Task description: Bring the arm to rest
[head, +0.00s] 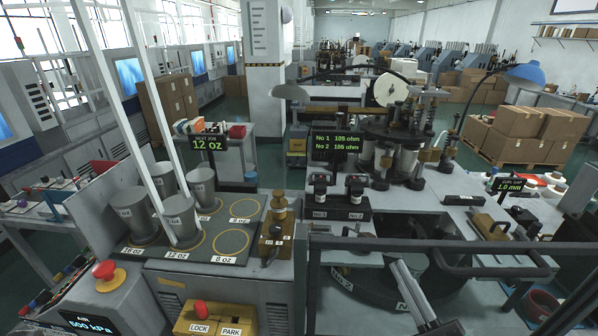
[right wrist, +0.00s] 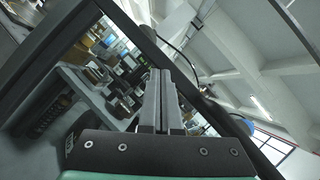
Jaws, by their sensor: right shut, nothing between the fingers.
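My right gripper (head: 402,270) is at the lower middle right of the head view, its narrow grey fingers pointing up the picture. In the right wrist view its two long fingers (right wrist: 160,78) lie side by side, shut, with nothing between them. It appears close to a dark rail frame (head: 430,243); whether they touch, I cannot tell. My left gripper is not in view. Several grey metal cups (head: 180,218) stand on a dark plate (head: 222,212) with marked rings, at the left. Some rings at its right are bare.
A brass-coloured block (head: 275,235) stands right of the plate. A yellow LOCK/PARK box (head: 215,320) is at the front. Machinery with dark turntables (head: 395,135) fills the centre right. Two pale poles rise over the cups. A red button (head: 104,270) is at the left.

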